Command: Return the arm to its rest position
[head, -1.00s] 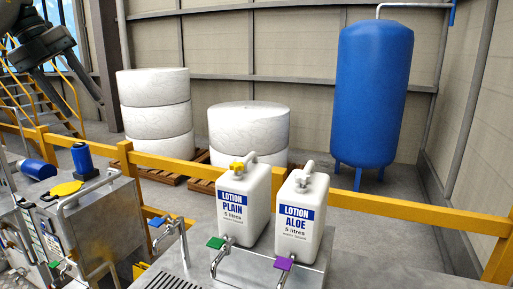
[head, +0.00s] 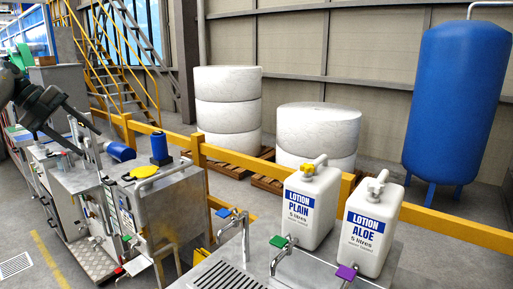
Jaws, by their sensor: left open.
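My left arm comes in at the left edge of the head view. Its dark gripper (head: 88,142) is open, with its two fingers pointing down and to the right. It shows in front of the steel machine at the left, near a blue cylinder lying on top. Nothing shows between the fingers. I cannot tell how far it is from the machine. My right arm and right gripper are not in view.
The steel machine (head: 165,205) carries a yellow lid (head: 143,172) and blue cylinders (head: 121,151). Two white lotion canisters, PLAIN (head: 312,210) and ALOE (head: 368,232), stand on a steel counter with taps. A yellow rail (head: 225,158), white rolls (head: 228,112) and a blue tank (head: 455,100) are behind.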

